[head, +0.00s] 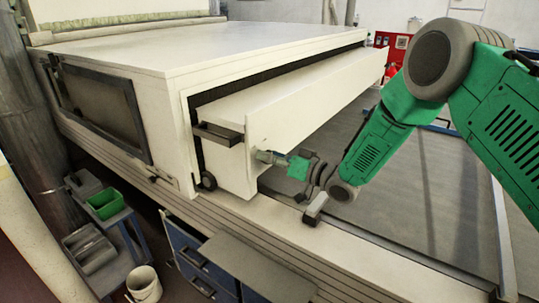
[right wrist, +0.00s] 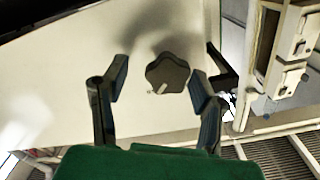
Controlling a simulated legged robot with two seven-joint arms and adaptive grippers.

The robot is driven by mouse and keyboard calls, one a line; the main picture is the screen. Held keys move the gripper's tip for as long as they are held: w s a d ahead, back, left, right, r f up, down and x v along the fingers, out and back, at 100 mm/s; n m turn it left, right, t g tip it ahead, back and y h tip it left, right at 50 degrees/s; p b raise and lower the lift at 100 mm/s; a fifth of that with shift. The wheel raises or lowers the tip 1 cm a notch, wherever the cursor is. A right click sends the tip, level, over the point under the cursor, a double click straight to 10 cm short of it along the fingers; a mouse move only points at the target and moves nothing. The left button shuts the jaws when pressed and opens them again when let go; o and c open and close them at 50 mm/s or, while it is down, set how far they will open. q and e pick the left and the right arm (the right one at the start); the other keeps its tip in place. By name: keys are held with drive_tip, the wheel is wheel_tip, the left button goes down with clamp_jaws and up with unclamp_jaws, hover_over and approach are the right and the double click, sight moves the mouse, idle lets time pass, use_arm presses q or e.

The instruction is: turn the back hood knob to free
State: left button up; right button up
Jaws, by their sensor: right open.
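The white hood (head: 222,70) has an end panel on its pulled-out section (head: 290,95). My right gripper (head: 262,156) is at this panel, its fingers pointing left towards it. In the right wrist view a dark lobed knob (right wrist: 167,74) sits on the pale panel, with a short light mark pointing to lower left. My right gripper (right wrist: 158,82) is open, one finger on each side of the knob. The right finger looks close to it; the left one is clearly apart. Contact cannot be told. The knob is not made out in the head view. My left gripper is out of view.
A dark ledge (head: 218,134) juts from the hood near my gripper, and a round dark part (head: 208,181) is low on its corner. A small grey block (head: 315,208) lies under my wrist. A cart with a green bin (head: 105,204) and a white bucket (head: 144,284) stand lower left.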

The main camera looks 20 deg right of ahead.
drive_tip(key=shift+w+a, duration=0.2)
drive_tip(key=shift+a, duration=0.4)
drive_tip(key=shift+c, duration=0.8)
clamp_jaws()
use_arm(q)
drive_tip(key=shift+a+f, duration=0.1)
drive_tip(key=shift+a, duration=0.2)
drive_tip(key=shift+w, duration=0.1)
